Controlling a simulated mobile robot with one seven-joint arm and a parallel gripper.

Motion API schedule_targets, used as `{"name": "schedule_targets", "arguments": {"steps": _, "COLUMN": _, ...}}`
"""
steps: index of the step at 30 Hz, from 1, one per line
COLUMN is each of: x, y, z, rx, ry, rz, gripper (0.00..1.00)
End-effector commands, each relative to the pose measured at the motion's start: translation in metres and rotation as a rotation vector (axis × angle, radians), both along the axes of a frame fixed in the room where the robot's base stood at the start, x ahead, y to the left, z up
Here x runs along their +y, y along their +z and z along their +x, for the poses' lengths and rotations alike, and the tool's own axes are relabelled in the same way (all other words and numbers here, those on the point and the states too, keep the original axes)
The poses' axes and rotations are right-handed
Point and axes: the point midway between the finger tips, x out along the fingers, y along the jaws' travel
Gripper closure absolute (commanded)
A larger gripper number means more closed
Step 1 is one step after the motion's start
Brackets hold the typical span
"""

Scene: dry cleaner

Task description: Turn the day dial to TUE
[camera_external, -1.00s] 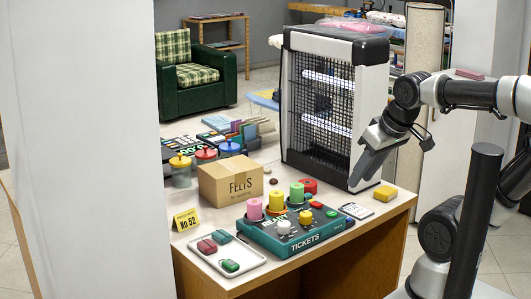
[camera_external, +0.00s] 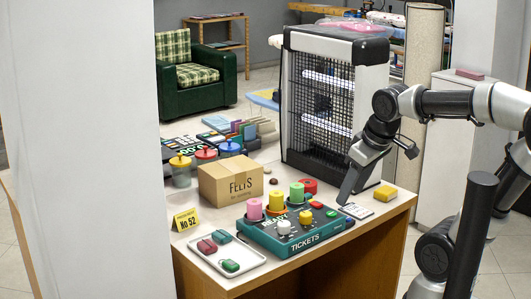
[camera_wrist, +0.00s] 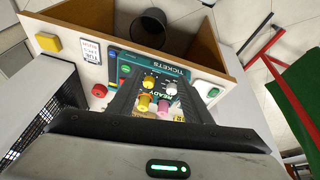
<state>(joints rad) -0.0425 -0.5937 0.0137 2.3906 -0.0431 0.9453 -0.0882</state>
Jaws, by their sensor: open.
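The teal ticket machine (camera_external: 300,240), lettered TICKETS on its front, sits on the counter. Its top carries a yellow knob (camera_external: 306,217), a white knob (camera_external: 284,227) and a red button (camera_external: 316,204). The wrist view also shows the yellow knob (camera_wrist: 150,81) and the white knob (camera_wrist: 171,89). Day markings are too small to read, so I cannot tell which knob is the day dial or where it points. My gripper (camera_external: 342,201) is open and empty, just above and beside the machine's right end, apart from both knobs.
Pink (camera_external: 254,209), green (camera_external: 297,193) and yellow paper rolls stand at the machine's back. A card (camera_external: 357,210) and yellow block (camera_external: 386,193) lie to the right.

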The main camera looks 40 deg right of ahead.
Motion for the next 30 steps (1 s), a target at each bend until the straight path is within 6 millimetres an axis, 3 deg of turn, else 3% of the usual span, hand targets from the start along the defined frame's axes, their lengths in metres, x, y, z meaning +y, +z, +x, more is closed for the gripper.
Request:
{"name": "schedule_targets", "arguments": {"steps": 1, "x": 0.006, "y": 0.028, "z": 0.016, "rx": 0.052, "ry": 0.071, "rz": -0.039, "gripper": 0.55}}
{"name": "schedule_targets", "arguments": {"steps": 3, "x": 0.015, "y": 0.045, "z": 0.037, "rx": 0.121, "ry": 0.182, "rz": -0.102, "gripper": 0.55}}
{"name": "schedule_targets", "arguments": {"steps": 10, "x": 0.054, "y": 0.076, "z": 0.108, "rx": 0.345, "ry": 0.56, "rz": -0.285, "gripper": 0.55}}
{"name": "schedule_targets", "arguments": {"steps": 14, "x": 0.083, "y": 0.075, "z": 0.143, "rx": 0.469, "ry": 0.774, "rz": -0.37, "gripper": 0.55}}
{"name": "schedule_targets", "arguments": {"steps": 18, "x": 0.111, "y": 0.062, "z": 0.169, "rx": 0.583, "ry": 0.968, "rz": -0.437, "gripper": 0.55}}
{"name": "schedule_targets", "arguments": {"steps": 24, "x": 0.134, "y": 0.042, "z": 0.183, "rx": 0.673, "ry": 1.121, "rz": -0.484, "gripper": 0.55}}
{"name": "schedule_targets", "arguments": {"steps": 30, "x": 0.133, "y": 0.027, "z": 0.184, "rx": 0.691, "ry": 1.145, "rz": -0.493, "gripper": 0.55}}
